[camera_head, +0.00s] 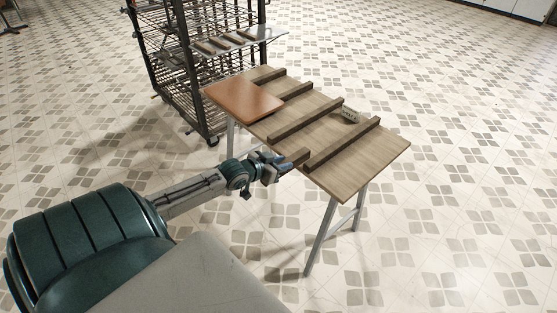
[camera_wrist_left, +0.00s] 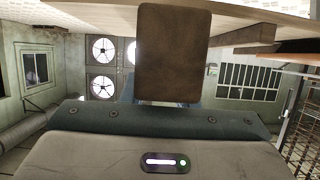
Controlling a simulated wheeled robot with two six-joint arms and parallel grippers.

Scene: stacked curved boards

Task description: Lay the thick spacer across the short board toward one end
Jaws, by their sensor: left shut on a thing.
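A short, flat orange-brown board (camera_head: 243,108) lies at the left end of the table top. My right gripper is not in view.
Another bar (camera_head: 265,78) lies at the back left. A wire rack (camera_head: 185,75) with a loaded tray stands behind.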

